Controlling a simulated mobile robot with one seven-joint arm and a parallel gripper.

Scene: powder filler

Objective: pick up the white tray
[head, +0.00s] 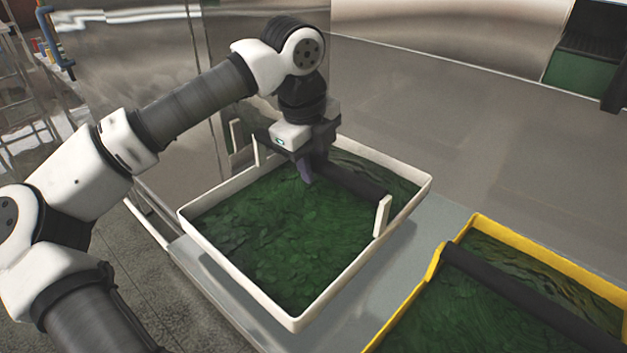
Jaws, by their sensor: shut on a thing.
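The white tray (240,280) is a shallow rectangular tray holding dark green leafy material. It is left of centre in the head view, over the grey metal surface. A black bar (352,185) runs across it between upright white end brackets (382,216). My gripper (306,172) points down over the middle of the tray and is shut on the black bar. The fingertips are partly hidden by the gripper body and the bar. I cannot tell for sure whether the tray's underside touches the surface.
A yellow tray (570,262) with similar green contents and a black bar stands close by at the lower right. A metal wall (440,120) rises behind the white tray. The grey surface (425,240) shows a narrow clear strip between the trays.

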